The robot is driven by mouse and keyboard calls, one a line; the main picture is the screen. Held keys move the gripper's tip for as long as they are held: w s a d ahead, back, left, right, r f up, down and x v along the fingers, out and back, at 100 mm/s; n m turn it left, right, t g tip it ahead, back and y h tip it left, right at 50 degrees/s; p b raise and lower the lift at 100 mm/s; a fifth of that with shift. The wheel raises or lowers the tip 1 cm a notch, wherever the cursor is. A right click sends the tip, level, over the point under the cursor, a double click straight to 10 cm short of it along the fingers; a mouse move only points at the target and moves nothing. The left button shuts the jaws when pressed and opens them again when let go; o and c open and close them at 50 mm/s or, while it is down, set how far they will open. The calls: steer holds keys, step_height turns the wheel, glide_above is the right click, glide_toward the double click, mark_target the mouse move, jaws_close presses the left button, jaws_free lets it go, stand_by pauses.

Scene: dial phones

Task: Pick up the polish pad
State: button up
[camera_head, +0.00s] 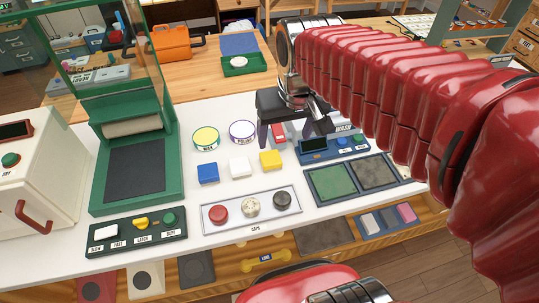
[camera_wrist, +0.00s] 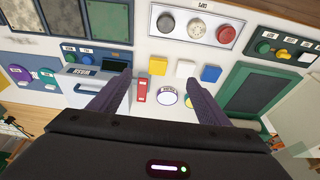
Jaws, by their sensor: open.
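A round white piece with a purple rim (camera_head: 243,131), its label seeming to read POLISH, lies on the white counter, right of a similar yellow round piece (camera_head: 206,139). In the wrist view the purple-rimmed piece (camera_wrist: 167,97) shows between my two fingers, farther down than they are. My gripper (camera_head: 294,135) is open and empty above the counter, to the right of the purple-rimmed piece in the head view. It also shows in the wrist view (camera_wrist: 159,82). A red block (camera_wrist: 142,91) also shows between the fingers. I cannot tell my fingers' exact height.
Blue (camera_head: 208,173), white (camera_head: 240,167) and yellow (camera_head: 270,160) blocks lie in front of the round pieces. A tray of three caps (camera_head: 290,214) is nearer the front. A green press (camera_head: 110,205) stands left; a WASH unit (camera_head: 360,157) stands right, close to my gripper.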

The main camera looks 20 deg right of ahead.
steer(key=w+f+g, duration=0.3)
steer(key=w+f, duration=0.4)
steer(key=w, duration=0.5)
steer(key=shift+w+f, duration=0.2)
steer(key=shift+f, duration=0.2)
glide_above(271, 157)
steer(key=shift+a+f, duration=0.2)
steer(key=shift+f, duration=4.1)
steer(key=shift+d+f, duration=0.1)
steer(key=shift+f, duration=2.5)
steer(key=shift+c, duration=0.2)
steer(key=c, duration=1.1)
